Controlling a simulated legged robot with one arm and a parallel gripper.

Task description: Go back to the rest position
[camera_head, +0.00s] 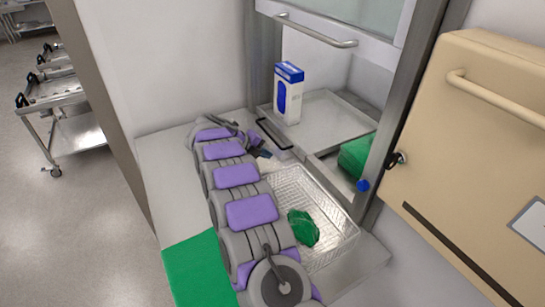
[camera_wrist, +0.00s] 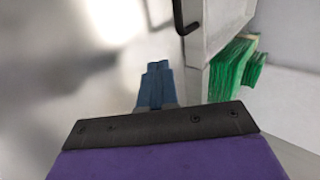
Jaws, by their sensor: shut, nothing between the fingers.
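My gripper (camera_wrist: 157,86) shows its two blue fingertips in the wrist view. They are together, with nothing held between them. In the head view my purple and grey arm is bent over the white counter, beside a wire basket (camera_head: 335,205); the gripper end is small and partly hidden by the arm there. A crumpled green item (camera_head: 303,228) lies in the basket. In the wrist view a green folded stack (camera_wrist: 232,65) is to the right of the fingertips, apart from them.
A blue and white box (camera_head: 288,93) stands on a metal tray (camera_head: 330,120) in the pass-through opening. More green material (camera_head: 356,155) lies at its right. A beige door (camera_head: 475,150) stands at right. A green mat (camera_head: 197,270) covers the counter's front left. Carts (camera_head: 60,100) stand far left; the floor between is clear.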

